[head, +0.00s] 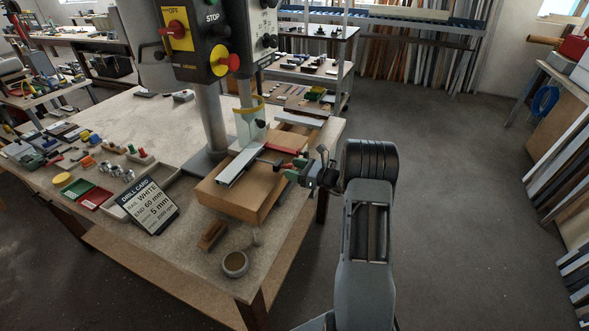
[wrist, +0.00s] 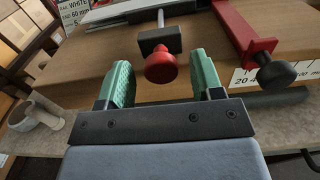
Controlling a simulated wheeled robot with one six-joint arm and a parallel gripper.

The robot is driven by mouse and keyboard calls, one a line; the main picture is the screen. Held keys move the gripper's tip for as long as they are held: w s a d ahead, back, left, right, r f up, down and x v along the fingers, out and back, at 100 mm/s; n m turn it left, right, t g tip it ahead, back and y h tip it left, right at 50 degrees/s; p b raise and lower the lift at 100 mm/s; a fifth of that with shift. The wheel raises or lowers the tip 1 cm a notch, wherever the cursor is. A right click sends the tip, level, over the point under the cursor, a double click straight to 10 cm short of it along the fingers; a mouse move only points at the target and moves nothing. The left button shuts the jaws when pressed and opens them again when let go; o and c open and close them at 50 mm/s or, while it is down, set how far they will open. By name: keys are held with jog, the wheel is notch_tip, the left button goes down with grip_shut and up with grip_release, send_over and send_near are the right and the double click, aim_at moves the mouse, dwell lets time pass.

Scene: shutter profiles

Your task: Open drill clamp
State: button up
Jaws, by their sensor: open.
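The drill clamp shows in the wrist view as a round red knob (wrist: 160,65) on a dark block and a metal screw rod, at the front edge of the wooden drill bed (wrist: 128,68). My gripper (wrist: 160,85) is open, with one green-padded finger on each side of the knob; contact is not visible. In the head view my gripper (head: 294,172) is at the right side of the wooden bed (head: 232,200), and the knob is hard to make out there. A pale rail (head: 240,166) lies on the bed under the drill press.
A red stop with a black knob (wrist: 276,74) stands right of the fingers, beside a scale. The drill card (head: 145,206), a brush (head: 212,236) and a round cup (head: 235,264) are on the bench. Open floor lies right of my arm.

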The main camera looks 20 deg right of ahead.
jog(key=shift+c, duration=0.3)
grip_shut()
jog(key=shift+s, duration=0.1)
